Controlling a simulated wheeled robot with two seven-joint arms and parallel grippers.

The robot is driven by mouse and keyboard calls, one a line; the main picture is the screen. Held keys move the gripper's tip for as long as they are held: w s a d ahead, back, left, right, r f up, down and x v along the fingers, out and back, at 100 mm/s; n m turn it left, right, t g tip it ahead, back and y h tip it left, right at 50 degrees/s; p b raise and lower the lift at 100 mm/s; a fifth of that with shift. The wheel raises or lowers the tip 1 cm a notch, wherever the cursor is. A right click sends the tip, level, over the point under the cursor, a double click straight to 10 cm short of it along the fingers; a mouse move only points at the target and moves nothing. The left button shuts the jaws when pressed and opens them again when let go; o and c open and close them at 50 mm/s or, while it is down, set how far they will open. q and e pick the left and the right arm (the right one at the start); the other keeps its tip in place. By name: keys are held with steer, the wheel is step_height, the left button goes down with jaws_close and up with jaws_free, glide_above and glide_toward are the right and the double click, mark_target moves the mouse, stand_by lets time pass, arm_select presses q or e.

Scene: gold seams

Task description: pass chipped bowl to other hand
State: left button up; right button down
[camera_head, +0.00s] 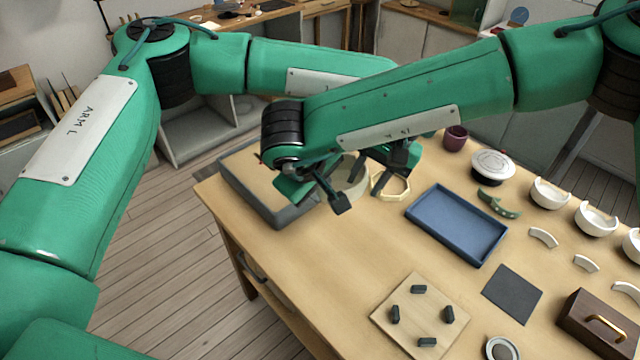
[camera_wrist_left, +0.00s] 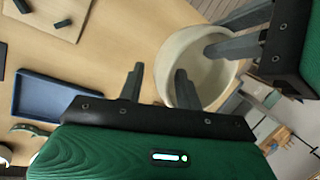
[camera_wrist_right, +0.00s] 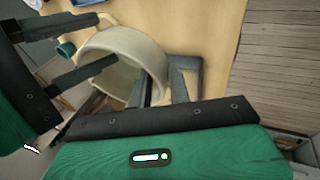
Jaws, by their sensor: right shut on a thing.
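The cream bowl (camera_head: 351,178) is held above the back left of the table, partly hidden by my arms in the head view. My right gripper (camera_wrist_right: 160,85) is shut on its wall, with one finger inside and one outside. My left gripper (camera_wrist_left: 160,82) is open at the opposite side of the bowl (camera_wrist_left: 178,60). In the left wrist view one left finger overlaps the bowl's opening and the other is outside, with the rim between them. I cannot tell whether they touch it. The chip is not clear in any view.
A grey-rimmed tray (camera_head: 232,184) lies below at the left table edge. A pale ring (camera_head: 404,193), a blue tray (camera_head: 455,225) and a purple cup (camera_head: 455,139) are to the right. A pegged board (camera_head: 385,325) is in front. White bowls and shards line the right side.

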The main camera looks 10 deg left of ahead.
arm_select(q)
steer(key=shift+o, duration=0.7)
